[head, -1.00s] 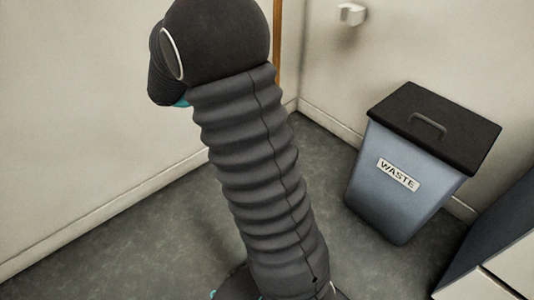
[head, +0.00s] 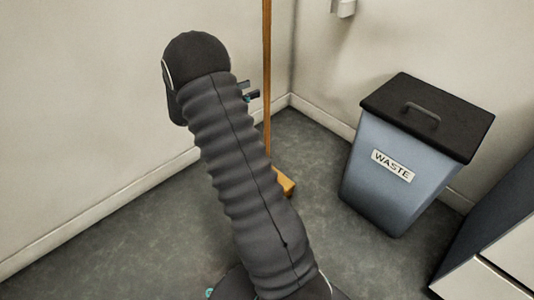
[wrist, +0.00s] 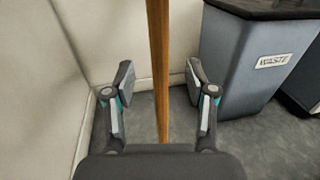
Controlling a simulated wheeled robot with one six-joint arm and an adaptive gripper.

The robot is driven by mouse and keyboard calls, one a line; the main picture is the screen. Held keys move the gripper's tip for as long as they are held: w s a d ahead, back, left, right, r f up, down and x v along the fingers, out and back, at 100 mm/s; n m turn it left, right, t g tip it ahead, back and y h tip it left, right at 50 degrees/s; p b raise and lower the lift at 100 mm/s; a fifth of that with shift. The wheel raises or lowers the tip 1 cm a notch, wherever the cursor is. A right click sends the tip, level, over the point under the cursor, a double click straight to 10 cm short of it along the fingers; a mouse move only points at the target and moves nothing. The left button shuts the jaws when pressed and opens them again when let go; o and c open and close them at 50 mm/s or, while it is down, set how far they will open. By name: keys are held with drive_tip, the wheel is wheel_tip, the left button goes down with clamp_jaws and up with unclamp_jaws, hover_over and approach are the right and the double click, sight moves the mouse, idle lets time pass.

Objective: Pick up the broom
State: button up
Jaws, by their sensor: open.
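The broom (head: 266,80) stands upright near the corner, its thin wooden handle rising out of the top of the head view. Its yellowish head (head: 285,183) rests on the floor, partly hidden by my arm. In the wrist view the handle (wrist: 158,60) runs vertically between the two fingers of my gripper (wrist: 160,83), nearer the middle, with a gap on each side. My gripper is open and holds nothing. In the head view its fingertips (head: 250,91) show just left of the handle, with the rest hidden behind my arm.
A blue-grey waste bin (head: 390,180) with a black lid stands right of the broom. A white cabinet (head: 490,265) is at the lower right. Walls meet behind the broom, and a small white fixture (head: 343,7) is on the right wall. Grey floor between broom and bin is clear.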

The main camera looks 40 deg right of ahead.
sight(267, 83)
drive_tip(key=shift+s+d, duration=0.2)
drive_tip(key=shift+d, duration=1.65)
drive_tip(key=shift+s+d, duration=0.2)
drive_tip(key=shift+d, duration=1.6)
clamp_jaws()
drive_tip(key=shift+r, duration=0.1)
